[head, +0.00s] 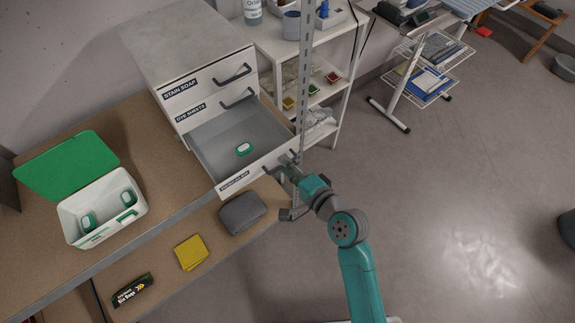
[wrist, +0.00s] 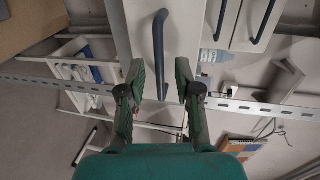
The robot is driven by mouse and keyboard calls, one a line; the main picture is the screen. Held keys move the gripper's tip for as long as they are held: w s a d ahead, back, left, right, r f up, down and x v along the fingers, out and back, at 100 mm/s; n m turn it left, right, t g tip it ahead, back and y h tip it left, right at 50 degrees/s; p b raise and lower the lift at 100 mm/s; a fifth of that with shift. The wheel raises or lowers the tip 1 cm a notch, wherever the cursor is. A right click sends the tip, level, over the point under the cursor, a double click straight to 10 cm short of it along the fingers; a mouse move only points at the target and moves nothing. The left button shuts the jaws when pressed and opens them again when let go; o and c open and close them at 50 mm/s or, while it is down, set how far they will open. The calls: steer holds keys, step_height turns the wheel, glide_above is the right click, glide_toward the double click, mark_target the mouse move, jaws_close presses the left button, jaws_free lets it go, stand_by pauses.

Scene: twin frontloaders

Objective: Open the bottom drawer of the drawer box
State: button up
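The white drawer box (head: 185,40) stands on the brown bench in the head view, with two upper drawers shut. Its bottom drawer (head: 262,168) is pulled well out, and a small white and green item (head: 244,149) lies inside. My gripper (head: 290,172) is at the right end of that drawer's front. In the wrist view my gripper (wrist: 159,82) has its two fingers apart, with the dark bar handle (wrist: 160,45) in line with the gap between them. I see space on both sides of the handle. Whether a finger touches it is hard to tell.
A white box with a raised green lid (head: 68,165) stands left on the bench, holding small white and green items. A grey case (head: 242,212), a yellow cloth (head: 191,252) and a black packet (head: 132,290) lie in front. A metal post and white shelf (head: 335,60) stand close right.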

steer(key=v, duration=1.1)
steer(key=shift+s+d, duration=0.2)
steer(key=shift+s, duration=0.15)
steer(key=shift+r, duration=0.1)
steer(key=s+d+f+n+h, duration=0.1)
steer(key=s+d+f+h, duration=0.25)
steer(key=s, duration=0.35)
steer(key=s+d+f+n+h, duration=0.2)
steer(key=s+d+h, duration=0.2)
steer(key=s, duration=0.3)
steer(key=s+d+r+n+t, duration=0.1)
steer(key=s+r+n, duration=0.2)
steer(key=s, duration=0.3)
steer(key=s+d+r+n+h, duration=0.1)
steer(key=s+r+n, duration=0.3)
steer(key=s, duration=0.3)
steer(key=shift+n+t, duration=0.4)
steer(key=shift+n, duration=0.2)
